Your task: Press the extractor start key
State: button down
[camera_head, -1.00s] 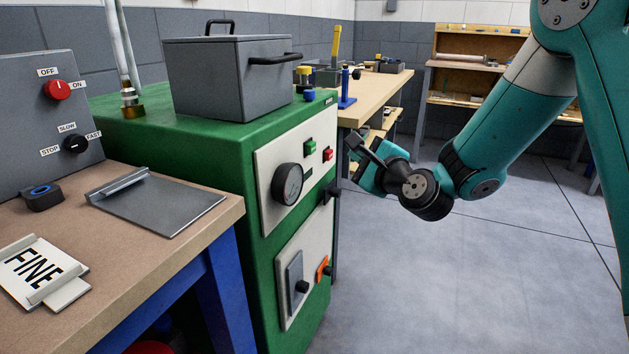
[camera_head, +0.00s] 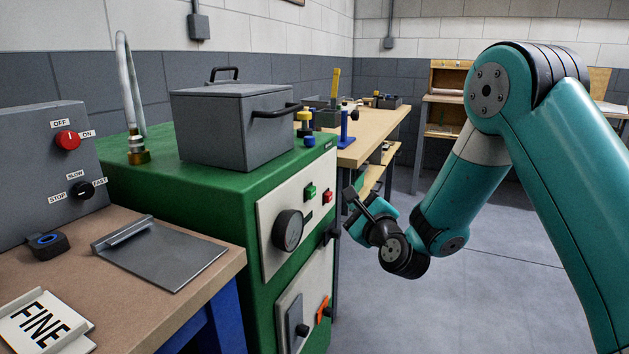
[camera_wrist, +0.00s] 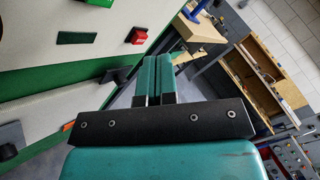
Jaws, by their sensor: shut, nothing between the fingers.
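The green machine (camera_head: 150,195) has a pale front panel (camera_head: 270,225). A green key (camera_head: 310,193) and a red key (camera_head: 327,196) sit on that panel, above and right of a round black gauge (camera_head: 288,230). In the wrist view the red key (camera_wrist: 137,36) is just left of my fingers, and the green key (camera_wrist: 100,2) is cut by the top edge. My gripper (camera_wrist: 159,75) is shut and empty. In the head view my gripper (camera_head: 352,198) is right of the panel, apart from the keys. No readable label shows beside the keys.
A lidded grey box (camera_head: 235,125) stands on the machine. A black knob (camera_head: 331,234) juts from the front below the red key. A wooden bench (camera_head: 375,130) lies beyond. The floor (camera_head: 480,300) right of the machine is clear.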

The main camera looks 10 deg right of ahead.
aim_at(309, 192)
jog(key=w+a+p, duration=0.1)
jog(key=p, duration=0.4)
jog(key=w+a+p, duration=0.1)
jog(key=a+p, duration=0.1)
jog(key=p, duration=0.3)
jog(key=w+a+p, duration=0.1)
jog(key=p, duration=0.4)
jog(key=shift+w+a+r, duration=0.15)
jog(key=shift+a, duration=0.25)
jog(key=shift+w+p, duration=0.1)
jog(key=shift+p, duration=0.45)
dwell(1.0)
jog(key=shift+w+a+p, duration=0.15)
jog(key=shift+p, duration=0.95)
jog(key=shift+a+p, duration=0.2)
jog(key=shift+p, duration=1.55)
jog(key=shift+d+f+b, duration=0.1)
jog(key=shift+f+b, duration=0.2)
jog(key=shift+b, duration=0.45)
jog(key=shift+s+d+r+b, duration=0.2)
jog(key=shift+d+b, duration=0.05)
jog(key=shift+b, duration=0.4)
